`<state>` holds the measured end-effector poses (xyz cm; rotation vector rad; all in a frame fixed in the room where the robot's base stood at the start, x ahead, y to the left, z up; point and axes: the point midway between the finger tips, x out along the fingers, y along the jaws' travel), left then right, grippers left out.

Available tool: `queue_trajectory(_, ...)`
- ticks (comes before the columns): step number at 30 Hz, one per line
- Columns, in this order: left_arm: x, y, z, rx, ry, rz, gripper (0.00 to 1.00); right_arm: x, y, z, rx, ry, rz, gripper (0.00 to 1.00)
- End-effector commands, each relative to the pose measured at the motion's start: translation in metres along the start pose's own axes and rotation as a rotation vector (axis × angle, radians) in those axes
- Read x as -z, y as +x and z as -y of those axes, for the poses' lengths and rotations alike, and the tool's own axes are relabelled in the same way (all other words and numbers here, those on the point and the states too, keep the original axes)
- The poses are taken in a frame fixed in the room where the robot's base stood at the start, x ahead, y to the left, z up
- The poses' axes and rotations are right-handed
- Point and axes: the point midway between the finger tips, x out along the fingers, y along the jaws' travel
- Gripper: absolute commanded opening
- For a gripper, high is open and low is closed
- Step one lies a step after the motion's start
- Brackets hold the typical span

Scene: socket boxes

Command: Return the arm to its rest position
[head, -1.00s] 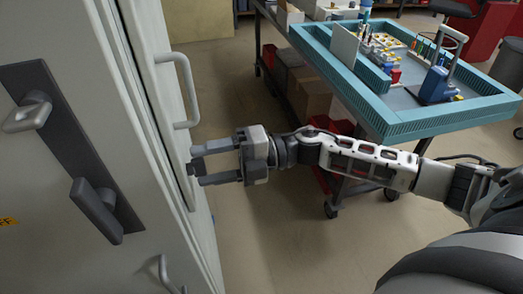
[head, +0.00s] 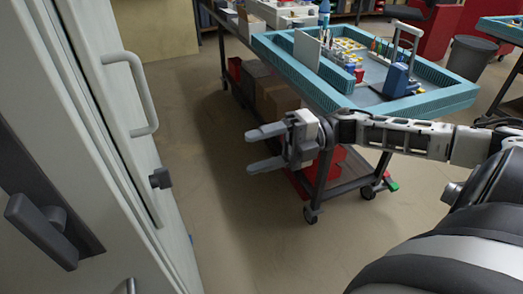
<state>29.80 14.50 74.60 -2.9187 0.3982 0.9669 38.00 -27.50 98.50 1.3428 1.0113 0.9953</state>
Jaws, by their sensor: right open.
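My right gripper (head: 265,149) is open and empty. Its two fingers point left, in the air between the cabinet and the cart. My right arm (head: 405,137) reaches in from the right edge, stretched out across the front of the cart. The gripper is clear of the cabinet and touches nothing that I can see. My left gripper is out of view.
A pale cabinet (head: 95,150) with a long handle (head: 142,95), a dark lever (head: 40,230) and a dark knob (head: 160,178) fills the left. A cart with a teal-rimmed tray (head: 375,110) stands behind my right arm. The floor (head: 235,225) between is bare.

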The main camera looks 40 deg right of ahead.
Motion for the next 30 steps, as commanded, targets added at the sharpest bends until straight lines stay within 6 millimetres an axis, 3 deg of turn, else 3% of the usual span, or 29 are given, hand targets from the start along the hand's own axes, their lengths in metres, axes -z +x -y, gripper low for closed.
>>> queue_trajectory(17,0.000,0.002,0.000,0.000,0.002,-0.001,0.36,-0.001,0.007,0.007,-0.025,0.037,0.037,0.62)
queue_trajectory(20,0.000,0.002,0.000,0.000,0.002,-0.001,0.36,-0.003,0.024,0.029,-0.098,0.157,0.159,0.62)
queue_trajectory(25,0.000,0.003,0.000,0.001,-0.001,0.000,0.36,-0.002,0.060,0.096,-0.270,0.596,0.541,0.62)
queue_trajectory(30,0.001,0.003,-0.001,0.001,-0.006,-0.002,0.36,0.032,0.080,0.175,-0.367,1.137,0.923,0.62)
